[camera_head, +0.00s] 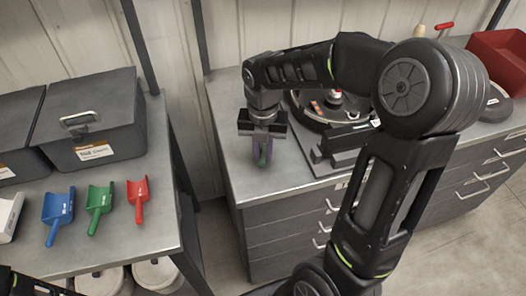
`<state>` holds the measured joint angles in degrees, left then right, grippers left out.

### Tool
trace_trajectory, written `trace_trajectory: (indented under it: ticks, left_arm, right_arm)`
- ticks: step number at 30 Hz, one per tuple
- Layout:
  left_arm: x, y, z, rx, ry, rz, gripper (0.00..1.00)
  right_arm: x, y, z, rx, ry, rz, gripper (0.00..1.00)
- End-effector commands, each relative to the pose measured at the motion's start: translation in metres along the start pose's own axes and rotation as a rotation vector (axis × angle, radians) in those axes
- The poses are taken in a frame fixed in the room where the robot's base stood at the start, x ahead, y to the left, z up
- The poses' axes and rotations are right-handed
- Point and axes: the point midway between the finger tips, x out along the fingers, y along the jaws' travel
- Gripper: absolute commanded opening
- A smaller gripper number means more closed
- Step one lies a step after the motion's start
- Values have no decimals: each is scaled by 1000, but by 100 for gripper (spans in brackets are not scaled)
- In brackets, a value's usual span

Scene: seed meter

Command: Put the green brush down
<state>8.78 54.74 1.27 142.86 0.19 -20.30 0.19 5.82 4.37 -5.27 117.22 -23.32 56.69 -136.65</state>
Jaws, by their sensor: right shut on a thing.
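My right gripper (262,145) points down over the left end of the grey drawer bench. It is shut on the green brush (263,158), of which only a narrow green part shows between the fingers. The rest of the brush is hidden by the gripper. The brush is upright and close to the bench top (232,172); I cannot tell if it touches. A dark part of my left arm shows at the bottom left corner; its fingers cannot be made out.
A round black machine (312,110) stands right of the gripper, with a dark block (340,145) in front. A red bin (500,58) is at the far right. The left bench holds blue (58,209), green (99,203) and red (138,193) scoops and a grey box (92,125).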

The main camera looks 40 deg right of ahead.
Motion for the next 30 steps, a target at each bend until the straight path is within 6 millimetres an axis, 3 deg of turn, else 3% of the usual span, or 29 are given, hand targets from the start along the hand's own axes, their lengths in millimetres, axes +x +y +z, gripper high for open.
trace_trajectory:
  ticks: [13,14,21,30]
  left_arm:
    - [2,-1,0,0,0,0,36]
    - [2,-1,0,0,0,0,36]
    - [1,0,0,0,0,0,36]
    - [0,0,0,0,0,0,36]
  right_arm:
    - [11,0,0,-1,0,1,0]
    - [11,0,0,-1,0,1,16]
    - [10,0,0,-1,0,1,36]
    - [8,0,0,-1,0,1,37]
